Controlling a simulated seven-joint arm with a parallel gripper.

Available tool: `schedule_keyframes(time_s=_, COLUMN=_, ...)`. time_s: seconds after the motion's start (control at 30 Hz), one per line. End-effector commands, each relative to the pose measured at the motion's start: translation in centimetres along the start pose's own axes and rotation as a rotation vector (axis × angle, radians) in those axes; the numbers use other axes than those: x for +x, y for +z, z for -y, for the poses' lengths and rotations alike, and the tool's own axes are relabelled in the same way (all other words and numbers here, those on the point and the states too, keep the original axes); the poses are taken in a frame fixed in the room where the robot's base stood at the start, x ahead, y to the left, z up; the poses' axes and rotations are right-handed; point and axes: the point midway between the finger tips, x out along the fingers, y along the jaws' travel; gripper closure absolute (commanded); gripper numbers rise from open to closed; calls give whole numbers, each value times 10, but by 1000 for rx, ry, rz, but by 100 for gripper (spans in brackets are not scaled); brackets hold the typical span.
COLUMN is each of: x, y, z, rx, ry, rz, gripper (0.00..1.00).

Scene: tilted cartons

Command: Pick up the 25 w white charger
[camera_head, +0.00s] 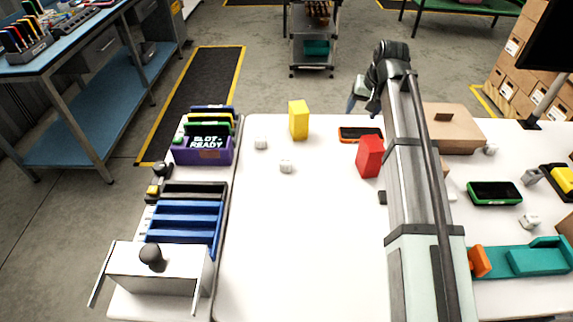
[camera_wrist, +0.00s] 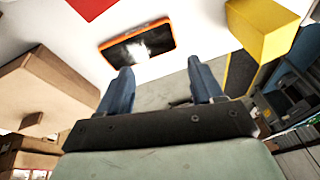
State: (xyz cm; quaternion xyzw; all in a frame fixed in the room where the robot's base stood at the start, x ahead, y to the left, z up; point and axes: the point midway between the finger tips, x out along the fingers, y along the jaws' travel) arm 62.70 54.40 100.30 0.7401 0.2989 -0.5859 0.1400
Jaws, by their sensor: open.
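Several small white blocks that look like chargers lie on the white table in the head view. Two are left of centre, one upper (camera_head: 261,143) and one lower (camera_head: 286,166). Others are at the right, one near the cardboard box (camera_head: 490,149) and one by the green-edged device (camera_head: 530,221). Their markings are too small to read, so I cannot tell which is 25 W. My gripper (camera_head: 356,92) is beyond the table's far edge, away from them all. In the wrist view my gripper (camera_wrist: 163,82) is open and empty, and no white charger shows there.
A yellow carton (camera_head: 299,120), an orange-edged phone (camera_head: 352,134) and a red carton (camera_head: 369,157) stand or lie near the far side. A brown box (camera_head: 465,132) is right of my arm. Blue trays (camera_head: 185,220) line the left. The table's middle front is clear.

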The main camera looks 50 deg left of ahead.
Motion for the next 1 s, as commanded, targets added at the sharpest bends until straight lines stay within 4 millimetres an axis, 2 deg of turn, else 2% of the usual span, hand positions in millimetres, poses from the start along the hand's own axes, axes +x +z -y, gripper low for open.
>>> schedule_keyframes(time_s=0.03, x=0, y=10, z=25, rx=-16, ry=3, rz=28, gripper=34)
schedule_keyframes(time_s=0.2, x=-5, y=46, z=93, rx=-46, ry=33, rz=124, gripper=34)
schedule_keyframes(time_s=0.4, x=-15, y=90, z=159, rx=-75, ry=83, rz=218, gripper=34)
schedule_keyframes(time_s=0.5, x=-19, y=107, z=181, rx=-84, ry=104, rz=251, gripper=34)
schedule_keyframes(time_s=0.63, x=-23, y=121, z=198, rx=-91, ry=125, rz=276, gripper=34)
schedule_keyframes(time_s=0.77, x=-21, y=128, z=203, rx=-93, ry=133, rz=286, gripper=34)
schedule_keyframes(time_s=0.87, x=-12, y=132, z=202, rx=-93, ry=134, rz=288, gripper=34)
schedule_keyframes(time_s=1.0, x=10, y=138, z=198, rx=-93, ry=134, rz=288, gripper=34)
